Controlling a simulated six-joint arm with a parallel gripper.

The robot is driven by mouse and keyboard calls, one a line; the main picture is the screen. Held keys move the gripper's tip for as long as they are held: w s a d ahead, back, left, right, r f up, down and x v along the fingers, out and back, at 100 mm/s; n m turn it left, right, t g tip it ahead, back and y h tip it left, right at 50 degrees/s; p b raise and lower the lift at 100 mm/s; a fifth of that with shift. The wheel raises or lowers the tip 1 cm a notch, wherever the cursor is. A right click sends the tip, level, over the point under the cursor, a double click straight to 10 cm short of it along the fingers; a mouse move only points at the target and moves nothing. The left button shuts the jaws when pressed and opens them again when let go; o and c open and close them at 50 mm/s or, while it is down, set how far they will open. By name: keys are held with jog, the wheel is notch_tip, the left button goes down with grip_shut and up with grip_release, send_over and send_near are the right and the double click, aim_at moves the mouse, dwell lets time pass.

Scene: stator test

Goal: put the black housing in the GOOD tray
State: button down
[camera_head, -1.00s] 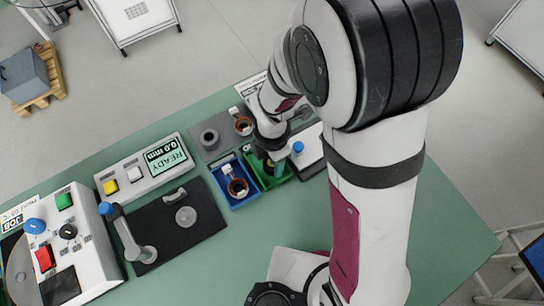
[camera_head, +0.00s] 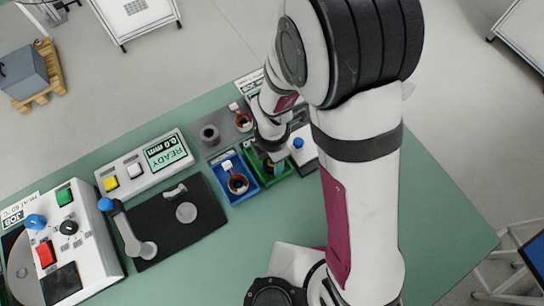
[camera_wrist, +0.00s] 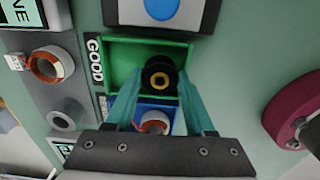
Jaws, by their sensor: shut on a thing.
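The black housing (camera_wrist: 160,76) is round and dark with a brass-coloured centre. In the wrist view it sits between the teal fingers of my gripper (camera_wrist: 160,82), which is shut on it. The green GOOD tray (camera_wrist: 123,58) lies under and around the housing, which overlaps the tray's right part and lower wall in this view. I cannot tell whether the housing touches the tray floor. In the head view my gripper (camera_head: 269,152) is over the green tray (camera_head: 284,176), and the wrist hides most of the housing.
A blue tray (camera_head: 241,199) with a copper-wound part (camera_head: 238,184) adjoins the green tray. A grey plate (camera_head: 222,141) behind holds another copper-wound part (camera_head: 243,120) and a grey ring (camera_head: 209,134). A white box with a blue button (camera_head: 298,143) stands close on the right.

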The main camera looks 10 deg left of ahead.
jog(key=shift+f, duration=0.25)
jog(key=shift+c, duration=0.9)
grip_release()
jog(key=shift+s+d, duration=0.1)
notch_tip(320, 180, up, 16)
jog(key=shift+a+r, duration=0.2)
jog(key=shift+w, duration=0.2)
